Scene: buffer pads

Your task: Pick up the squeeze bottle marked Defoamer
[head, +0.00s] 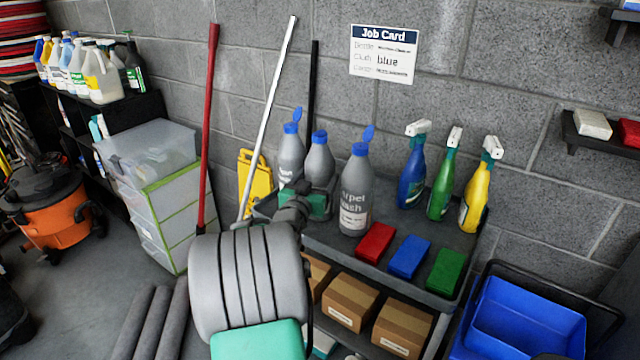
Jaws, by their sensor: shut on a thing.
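Three grey squeeze bottles with blue caps stand in a loose group on the left of the cart's top. The right one (356,190) reads "Carpet Wash". The left one (290,155) has a pale label that is too small to read. Which bottle is marked Defoamer cannot be read.
Blue, green and yellow spray bottles (439,188) stand to the right. Red, blue and green pads (408,257) lie along the cart's front. Boxes (350,302) fill the lower shelf. A blue bucket (525,318) is at right. A job card (383,53) hangs behind.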

